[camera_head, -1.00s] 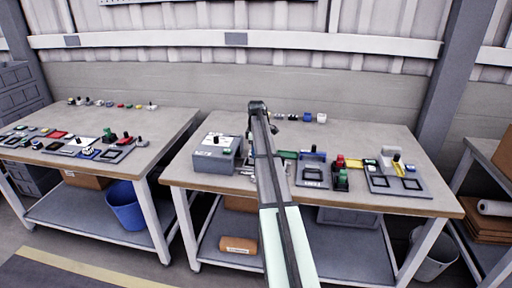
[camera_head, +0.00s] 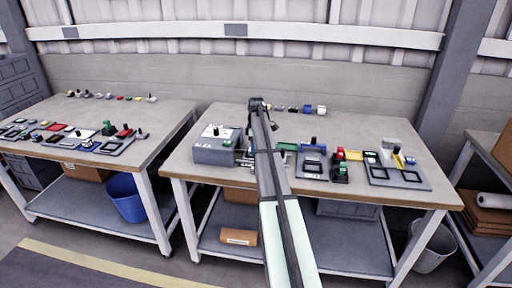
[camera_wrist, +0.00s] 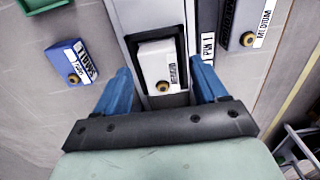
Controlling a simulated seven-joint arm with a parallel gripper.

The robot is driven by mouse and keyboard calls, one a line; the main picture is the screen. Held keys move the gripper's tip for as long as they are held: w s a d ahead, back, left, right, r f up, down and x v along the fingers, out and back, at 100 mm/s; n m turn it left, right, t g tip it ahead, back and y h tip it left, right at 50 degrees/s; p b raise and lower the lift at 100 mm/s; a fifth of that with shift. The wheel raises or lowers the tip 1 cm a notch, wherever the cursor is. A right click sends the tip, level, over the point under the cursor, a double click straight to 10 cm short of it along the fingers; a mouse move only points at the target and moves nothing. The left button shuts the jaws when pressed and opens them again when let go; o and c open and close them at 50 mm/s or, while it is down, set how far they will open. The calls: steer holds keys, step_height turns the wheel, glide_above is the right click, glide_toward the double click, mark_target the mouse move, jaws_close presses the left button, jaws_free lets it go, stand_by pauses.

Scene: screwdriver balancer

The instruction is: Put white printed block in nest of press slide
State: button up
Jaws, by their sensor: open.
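In the wrist view a white block (camera_wrist: 157,64) with a small text label and a round brass-coloured button lies inside the dark-rimmed nest (camera_wrist: 185,42) of the grey press slide (camera_wrist: 150,16). My gripper (camera_wrist: 159,68) is open, with one blue finger on the left of the block and one on the right. Gaps show between the fingers and the block. Whether the block rests fully on the nest floor cannot be told. In the head view my arm covers the slide area, and my gripper is hidden.
A green tray (camera_wrist: 42,4) is at the top left. In the head view a grey box (camera_head: 215,146) stands left of my arm.

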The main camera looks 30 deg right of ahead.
steer(key=shift+r, duration=0.1)
step_height(320, 180, up, 14)
stand_by(0.7)
stand_by(0.3)
step_height(320, 180, up, 5)
steer(key=shift+f, duration=0.15)
stand_by(0.5)
stand_by(2.1)
